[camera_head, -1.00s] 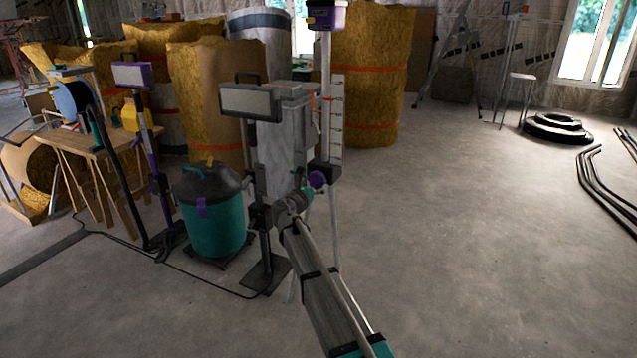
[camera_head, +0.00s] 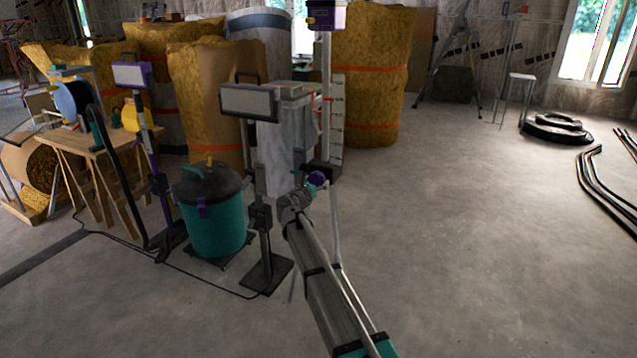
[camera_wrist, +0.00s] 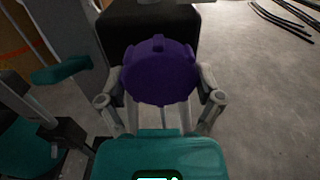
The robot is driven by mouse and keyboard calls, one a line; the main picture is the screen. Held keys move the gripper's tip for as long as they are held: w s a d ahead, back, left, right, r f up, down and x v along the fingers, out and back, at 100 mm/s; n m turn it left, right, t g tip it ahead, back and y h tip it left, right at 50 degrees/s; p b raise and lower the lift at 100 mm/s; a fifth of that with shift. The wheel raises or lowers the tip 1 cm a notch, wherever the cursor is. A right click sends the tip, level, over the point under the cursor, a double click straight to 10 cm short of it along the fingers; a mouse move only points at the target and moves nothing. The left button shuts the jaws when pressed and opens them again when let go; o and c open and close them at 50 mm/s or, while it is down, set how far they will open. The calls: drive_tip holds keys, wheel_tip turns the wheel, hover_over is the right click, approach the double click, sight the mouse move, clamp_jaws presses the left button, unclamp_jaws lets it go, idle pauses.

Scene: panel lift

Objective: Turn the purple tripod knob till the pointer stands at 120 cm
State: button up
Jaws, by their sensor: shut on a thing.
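The purple tripod knob (camera_wrist: 160,72) fills the middle of the wrist view, with a finger of my gripper (camera_wrist: 160,98) on each side of it. My gripper is shut on the knob. In the head view the knob (camera_head: 317,178) shows small on the black block of the tripod column (camera_head: 326,80). The upright scale (camera_head: 338,120) stands just right of the column, with a red pointer (camera_head: 318,98) near its upper part. The scale's figures are too small to read. The purple device (camera_head: 326,17) sits on top of the column.
A work lamp (camera_head: 250,102) on a stand is close left of my arm, beside a teal vacuum (camera_head: 213,215). A cable lies on the floor. Insulation rolls (camera_head: 370,75) stand behind.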

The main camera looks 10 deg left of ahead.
drive_tip(key=shift+m, duration=1.4)
drive_tip(key=o, duration=0.9)
drive_tip(key=shift+s, duration=0.1)
drive_tip(key=shift+s+a, duration=0.1)
drive_tip(key=shift+s, duration=0.05)
drive_tip(key=v, duration=1.1)
drive_tip(key=shift+s, duration=0.2)
